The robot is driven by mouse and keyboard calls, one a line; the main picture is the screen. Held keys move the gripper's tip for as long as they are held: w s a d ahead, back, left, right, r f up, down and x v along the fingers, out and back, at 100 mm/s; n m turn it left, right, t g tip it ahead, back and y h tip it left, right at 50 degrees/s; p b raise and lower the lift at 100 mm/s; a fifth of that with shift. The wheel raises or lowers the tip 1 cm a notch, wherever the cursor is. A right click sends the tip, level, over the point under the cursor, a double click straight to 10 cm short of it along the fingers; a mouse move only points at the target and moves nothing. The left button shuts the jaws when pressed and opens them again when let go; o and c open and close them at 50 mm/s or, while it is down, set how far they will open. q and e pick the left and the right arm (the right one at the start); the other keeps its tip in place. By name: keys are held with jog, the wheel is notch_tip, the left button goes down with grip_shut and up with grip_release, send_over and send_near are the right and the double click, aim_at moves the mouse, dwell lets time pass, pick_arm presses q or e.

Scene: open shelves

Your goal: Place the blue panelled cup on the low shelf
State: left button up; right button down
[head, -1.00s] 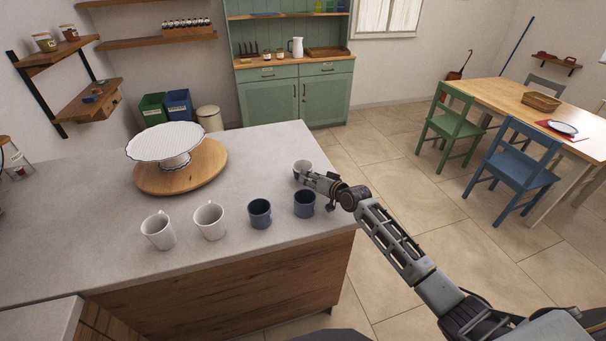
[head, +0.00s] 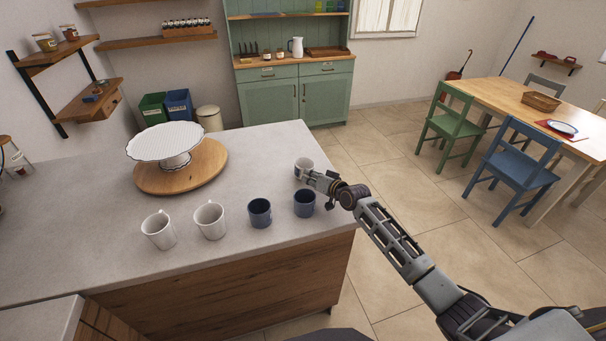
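Two blue cups stand upright on the grey counter, one (head: 260,213) left of the other (head: 304,203). The pictures are too small to tell which is panelled. My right gripper (head: 309,177) is behind the right blue cup, at a pale cup (head: 304,164) near the counter's far right edge. The fingers are at or touching the pale cup's near side; I cannot tell whether they are shut on it. A low wooden shelf (head: 112,86) with a drawer hangs on the left wall, below another shelf (head: 70,48). My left gripper is not in view.
Two white mugs (head: 158,231) (head: 210,221) stand left of the blue cups. A white cake stand (head: 165,142) on a round wooden board (head: 205,172) fills the counter's back middle. The counter's front left (head: 70,240) is clear. Chairs and a table stand at the right.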

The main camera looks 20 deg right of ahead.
jog(key=shift+s+a+f, duration=0.1)
jog(key=shift+s+f, duration=0.05)
jog(key=shift+f, duration=0.15)
notch_tip(320, 180, up, 10)
jog(key=shift+r, duration=0.15)
dwell(0.7)
jog(key=shift+w, duration=0.2)
dwell(0.4)
